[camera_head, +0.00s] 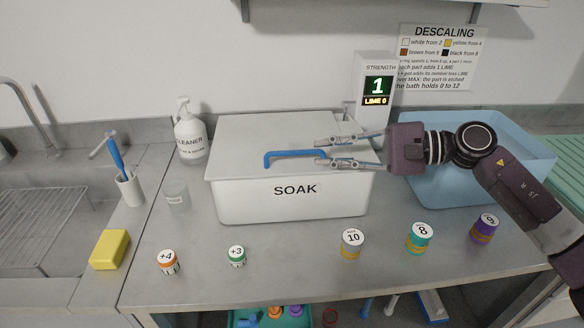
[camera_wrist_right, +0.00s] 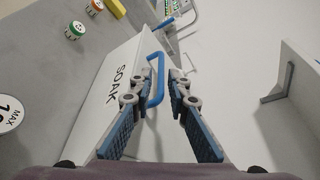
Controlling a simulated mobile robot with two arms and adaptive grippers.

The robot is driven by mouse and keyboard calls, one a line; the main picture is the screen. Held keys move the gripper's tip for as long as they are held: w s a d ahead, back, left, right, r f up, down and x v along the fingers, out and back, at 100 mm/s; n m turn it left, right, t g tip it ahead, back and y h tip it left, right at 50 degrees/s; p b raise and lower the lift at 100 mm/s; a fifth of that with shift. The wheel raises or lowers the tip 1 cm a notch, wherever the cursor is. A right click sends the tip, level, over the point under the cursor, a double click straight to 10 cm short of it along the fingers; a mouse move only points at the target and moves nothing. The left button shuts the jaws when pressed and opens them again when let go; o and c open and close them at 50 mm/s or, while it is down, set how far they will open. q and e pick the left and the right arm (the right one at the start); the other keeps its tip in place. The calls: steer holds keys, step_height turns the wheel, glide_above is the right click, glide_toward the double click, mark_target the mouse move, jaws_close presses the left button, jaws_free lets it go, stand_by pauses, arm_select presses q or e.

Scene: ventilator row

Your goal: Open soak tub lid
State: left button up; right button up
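The white soak tub (camera_head: 290,202), marked SOAK, stands on the grey counter; it also shows in the right wrist view (camera_wrist_right: 110,95). Its pale flat lid (camera_head: 255,133) lies shut on top. A blue bar handle (camera_head: 285,154) runs along the lid's front part. My right gripper (camera_head: 322,151) comes in from the right at the handle's right end, fingers apart. In the right wrist view the blue handle (camera_wrist_right: 157,75) lies between the open fingers, nearer the left one. I cannot tell whether either finger touches it. My left gripper is not in view.
A blue tub (camera_head: 440,185) stands to the right, behind my right arm. A strength display (camera_head: 376,90) stands behind the soak tub. Several numbered jars (camera_head: 352,243) and a yellow sponge (camera_head: 110,250) line the front.

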mark_target(299, 152)
steer(key=shift+w+a+f+p, duration=0.1)
steer(key=shift+w+a+p, duration=0.2)
steer(key=shift+w, duration=0.05)
steer(key=p+x, duration=0.2)
steer(key=x, duration=0.4)
steer(key=shift+w, duration=0.2)
steer(key=shift+w+a+f, duration=0.1)
steer(key=shift+a, duration=0.15)
steer(key=shift+a+f, duration=0.15)
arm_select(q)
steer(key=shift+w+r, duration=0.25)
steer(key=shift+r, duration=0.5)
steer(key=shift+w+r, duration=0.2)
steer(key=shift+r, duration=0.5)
arm_select(e)
jaws_close()
